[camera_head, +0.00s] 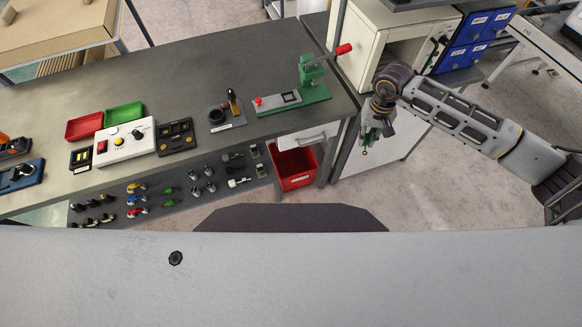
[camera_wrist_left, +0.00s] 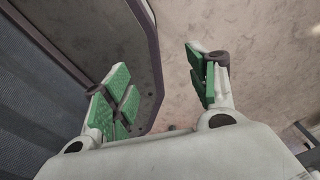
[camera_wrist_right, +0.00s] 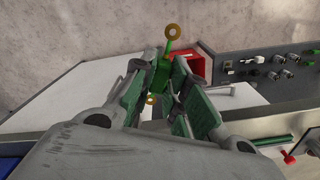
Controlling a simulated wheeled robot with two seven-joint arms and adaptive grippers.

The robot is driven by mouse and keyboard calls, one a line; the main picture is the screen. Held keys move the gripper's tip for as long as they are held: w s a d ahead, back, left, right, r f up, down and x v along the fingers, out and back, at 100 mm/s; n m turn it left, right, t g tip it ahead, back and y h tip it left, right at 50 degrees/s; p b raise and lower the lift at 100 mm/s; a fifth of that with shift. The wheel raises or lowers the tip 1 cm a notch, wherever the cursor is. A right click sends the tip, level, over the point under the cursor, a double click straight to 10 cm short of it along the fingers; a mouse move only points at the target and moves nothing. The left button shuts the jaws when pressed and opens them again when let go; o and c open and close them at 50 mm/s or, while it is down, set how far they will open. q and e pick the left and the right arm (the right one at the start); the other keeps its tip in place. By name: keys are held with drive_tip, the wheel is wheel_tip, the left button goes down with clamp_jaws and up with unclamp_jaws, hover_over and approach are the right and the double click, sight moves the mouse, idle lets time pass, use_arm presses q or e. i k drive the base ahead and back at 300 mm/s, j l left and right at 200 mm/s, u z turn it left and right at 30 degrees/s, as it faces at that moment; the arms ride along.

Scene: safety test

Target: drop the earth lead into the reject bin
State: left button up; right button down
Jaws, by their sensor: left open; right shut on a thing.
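The earth lead is a green piece with yellow ring ends. It shows between the fingers in the right wrist view (camera_wrist_right: 162,76) and hangs below the gripper in the head view (camera_head: 365,150). My right gripper (camera_head: 375,128) is shut on it; its fingers also show in the right wrist view (camera_wrist_right: 158,72). The red reject bin (camera_head: 296,181) stands on the floor under the bench's right end. In the head picture my right gripper is to its right; part of the bin shows in the right wrist view (camera_wrist_right: 198,66). My left gripper (camera_wrist_left: 158,78) is open and empty.
The grey bench (camera_head: 190,75) carries a green lever press (camera_head: 312,78), a white control box (camera_head: 125,140) and two trays. A shelf (camera_head: 215,180) below holds several small connectors. A white cabinet (camera_head: 395,143) stands right of the bin. Open floor lies in front.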

sight(302, 166)
drive_tip(key=k+u, duration=0.2)
drive_tip(key=u, duration=0.15)
drive_tip(key=k+u, duration=0.2)
drive_tip(key=u, duration=0.2)
drive_tip(key=k+j+u, duration=0.1)
drive_tip(key=u, duration=0.25)
drive_tip(key=k, duration=0.05)
